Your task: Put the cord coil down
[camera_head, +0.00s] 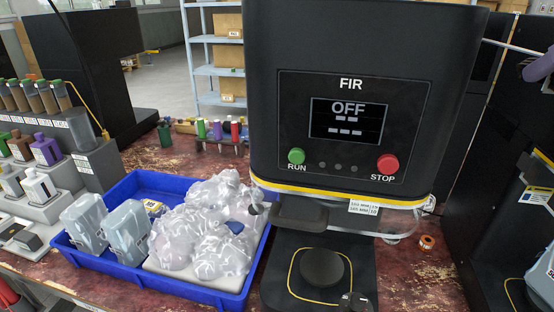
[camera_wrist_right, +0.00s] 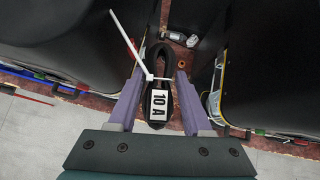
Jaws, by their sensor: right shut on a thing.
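The cord coil (camera_wrist_right: 157,84) is a black loop with a white "10 A" tag and a long white tie sticking out to the upper left in the right wrist view. My right gripper (camera_wrist_right: 161,76) is shut on it, a purple finger on each side. The coil is held above the red-brown worktop, between two dark machines. In the head view only a purple finger (camera_head: 538,68) and the white tie show at the upper right edge; the coil is mostly cut off there. My left gripper is not in view.
A black machine (camera_head: 262,90) reading "OFF" stands in the middle, another dark machine (camera_head: 518,215) at the right. A blue tray (camera_head: 130,283) holds bagged items and bottles. An orange spool (camera_head: 426,242) lies on the worktop (camera_head: 425,285) in the gap between machines.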

